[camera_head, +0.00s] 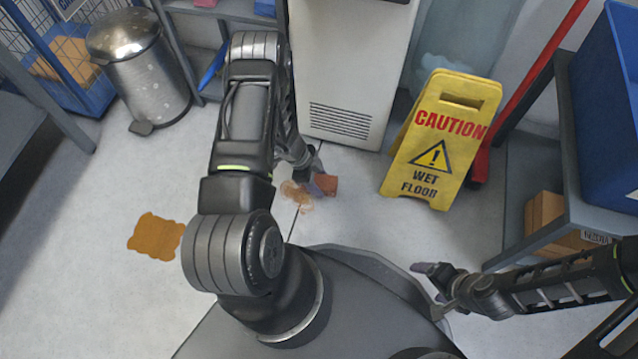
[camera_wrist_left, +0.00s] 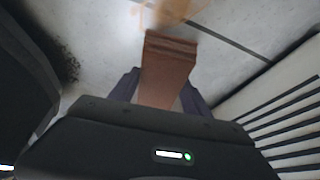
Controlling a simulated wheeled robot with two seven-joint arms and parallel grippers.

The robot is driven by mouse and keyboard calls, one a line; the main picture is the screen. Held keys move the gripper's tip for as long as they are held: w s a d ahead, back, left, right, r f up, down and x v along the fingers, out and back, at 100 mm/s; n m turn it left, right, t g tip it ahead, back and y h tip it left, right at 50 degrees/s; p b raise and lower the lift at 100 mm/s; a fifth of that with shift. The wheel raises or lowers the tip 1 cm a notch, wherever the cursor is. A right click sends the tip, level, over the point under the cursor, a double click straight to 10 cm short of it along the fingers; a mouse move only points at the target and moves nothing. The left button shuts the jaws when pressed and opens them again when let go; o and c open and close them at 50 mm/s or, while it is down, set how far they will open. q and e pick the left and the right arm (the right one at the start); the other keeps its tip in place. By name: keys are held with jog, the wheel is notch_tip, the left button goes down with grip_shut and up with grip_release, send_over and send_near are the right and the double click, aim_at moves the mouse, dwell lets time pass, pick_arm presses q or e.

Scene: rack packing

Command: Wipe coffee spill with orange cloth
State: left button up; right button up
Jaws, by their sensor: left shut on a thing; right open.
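My right gripper (camera_head: 428,289) is open and empty at the lower right.
A yellow wet-floor sign (camera_head: 432,150) stands right of the spill. A white cabinet (camera_head: 350,60) is behind it. A metal bin (camera_head: 140,75) is at upper left. A shelf with a blue crate (camera_head: 607,110) and cardboard boxes is at right.

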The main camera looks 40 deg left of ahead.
pick_arm(q)
notch_tip(320, 180, down, 4)
jog(key=b, duration=0.3)
jog(key=shift+f+b, duration=0.2)
jog(key=shift+b, duration=0.15)
jog(key=shift+f+b, duration=0.65)
jog(key=shift+f, duration=0.15)
jog(key=shift+f+b, duration=0.8)
jog(key=shift+f, duration=0.15)
jog(key=shift+s+a+r, duration=0.1)
jog(key=shift+s+a, duration=0.2)
jog(key=shift+a, duration=0.55)
jog(key=shift+s+a+r, duration=0.1)
jog(key=shift+s+a, duration=0.2)
jog(key=shift+a, duration=0.55)
jog(key=shift+a+f, duration=0.1)
jog(key=shift+a, duration=0.05)
